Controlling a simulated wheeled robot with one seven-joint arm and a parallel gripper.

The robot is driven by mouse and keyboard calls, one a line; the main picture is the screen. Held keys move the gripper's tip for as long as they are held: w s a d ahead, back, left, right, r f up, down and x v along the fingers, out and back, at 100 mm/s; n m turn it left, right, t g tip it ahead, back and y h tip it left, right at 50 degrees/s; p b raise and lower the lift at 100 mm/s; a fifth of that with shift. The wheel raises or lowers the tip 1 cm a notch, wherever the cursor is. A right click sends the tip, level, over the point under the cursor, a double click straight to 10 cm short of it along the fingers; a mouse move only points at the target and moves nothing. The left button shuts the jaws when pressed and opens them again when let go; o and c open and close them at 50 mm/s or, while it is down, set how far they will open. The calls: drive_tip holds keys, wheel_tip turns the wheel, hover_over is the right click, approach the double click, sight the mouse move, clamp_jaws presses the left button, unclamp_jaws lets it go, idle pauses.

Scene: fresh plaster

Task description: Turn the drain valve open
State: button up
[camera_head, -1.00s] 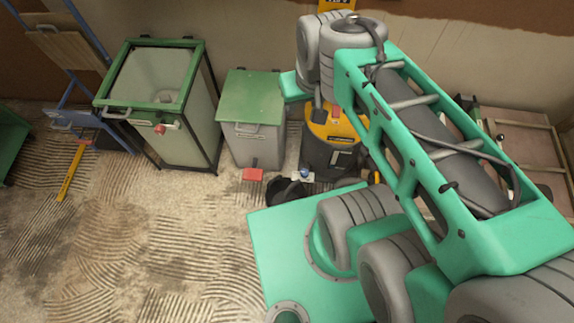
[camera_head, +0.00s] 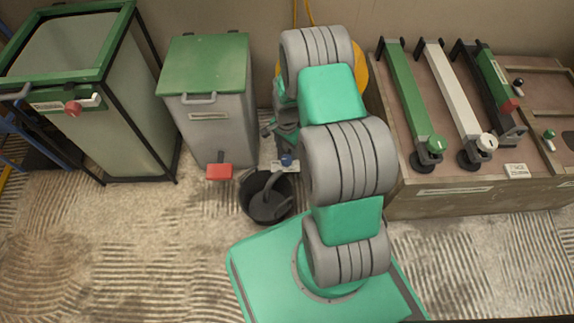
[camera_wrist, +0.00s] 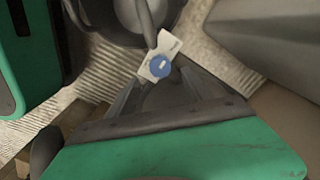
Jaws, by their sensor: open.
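A blue knob (camera_head: 287,160) sits by a white label plate (camera_head: 278,167) at the back of a black bucket (camera_head: 252,203). A dark grey spout or lever reaches into the bucket. I cannot read the label, so I cannot tell if this is the drain valve. My gripper (camera_head: 284,143) is partly hidden by my arm, pointing down just above the blue knob. In the wrist view the knob (camera_wrist: 160,67) shows near the tips of my open dark fingers. Whether the fingers are around it or above it is unclear.
A grey bin with a green lid (camera_head: 203,65) has a red handle (camera_head: 219,171) low in front. A green-framed tank (camera_head: 95,110) with a red knob (camera_head: 72,108) stands left. A bench (camera_head: 450,205) with several lever bars is right. Ridged floor in front is clear.

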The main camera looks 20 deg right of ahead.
sight(287, 159)
wheel_tip(287, 159, down, 7)
drive_tip(key=b, duration=0.3)
drive_tip(key=shift+r, duration=0.1)
clamp_jaws()
idle(0.4)
